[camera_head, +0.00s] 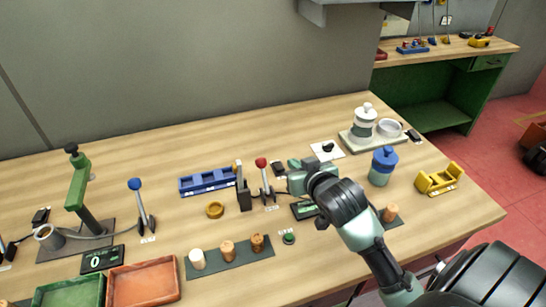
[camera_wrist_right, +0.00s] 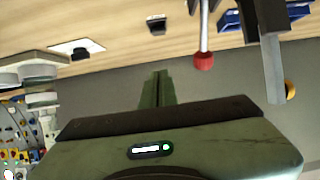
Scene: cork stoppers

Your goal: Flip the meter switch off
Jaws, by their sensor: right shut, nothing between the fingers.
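My right gripper (camera_head: 292,177) reaches in over the middle of the table, just right of the red-knobbed lever (camera_head: 264,176). In the right wrist view its green fingers (camera_wrist_right: 158,88) are together and empty. A small black switch box (camera_head: 278,169) sits behind the lever, close beside the gripper; a small dark box also shows in the right wrist view (camera_wrist_right: 156,25), apart from the fingertips. Its on or off position is too small to tell. A dark meter display (camera_head: 304,210) lies partly hidden under my right arm. My left gripper is out of view.
The red-knobbed lever also shows in the right wrist view (camera_wrist_right: 203,58). A blue-lidded jar (camera_head: 382,167) and a yellow holder (camera_head: 438,179) stand right. Another display (camera_head: 102,258) is far left.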

